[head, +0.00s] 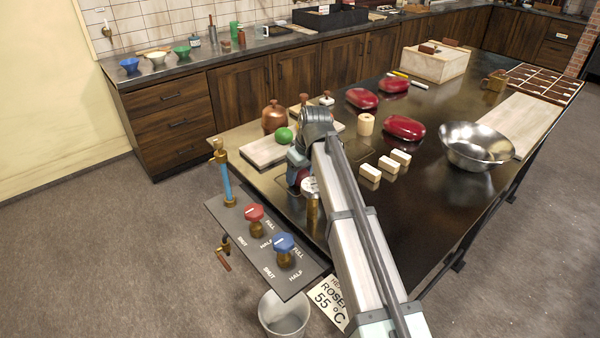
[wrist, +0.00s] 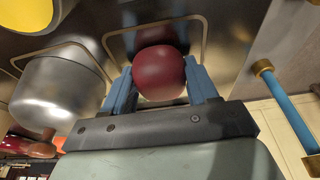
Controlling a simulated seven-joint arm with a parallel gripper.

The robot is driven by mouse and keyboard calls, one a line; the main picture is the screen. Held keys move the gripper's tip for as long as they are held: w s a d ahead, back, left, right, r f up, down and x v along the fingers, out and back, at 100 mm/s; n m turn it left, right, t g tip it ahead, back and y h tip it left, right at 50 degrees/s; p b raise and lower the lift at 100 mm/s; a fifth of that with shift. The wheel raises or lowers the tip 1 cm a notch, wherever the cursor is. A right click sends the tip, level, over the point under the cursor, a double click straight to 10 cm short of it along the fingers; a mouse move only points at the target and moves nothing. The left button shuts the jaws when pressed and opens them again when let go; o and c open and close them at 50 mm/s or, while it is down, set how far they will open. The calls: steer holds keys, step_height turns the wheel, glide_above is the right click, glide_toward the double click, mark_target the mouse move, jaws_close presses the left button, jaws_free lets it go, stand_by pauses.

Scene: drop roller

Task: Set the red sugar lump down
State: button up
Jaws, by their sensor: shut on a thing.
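The red sugar lump (wrist: 160,72) is a dark red, rounded ball in the wrist view. My gripper (wrist: 160,82) has its two blue fingers shut on it, one on each side. In the head view my gripper (head: 297,168) is over the near left end of the dark table (head: 400,210), and a little red of the lump shows beside it. My arm hides much of that spot. In the wrist view the lump overlaps a thin pale rectangular outline (wrist: 200,35) on the dark surface. I cannot tell whether the lump touches that surface.
A metal cylinder (wrist: 60,92) stands near the lump. A green ball (head: 284,135) rests by the pale board (head: 262,152), near a copper pot (head: 274,118). A valve panel (head: 240,228) is in front. White blocks (head: 387,164), dark red pieces (head: 404,127) and a steel bowl (head: 478,147) stand right.

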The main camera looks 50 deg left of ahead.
steer(key=o, duration=1.1)
steer(key=shift+f, duration=0.1)
steer(key=v, duration=1.2)
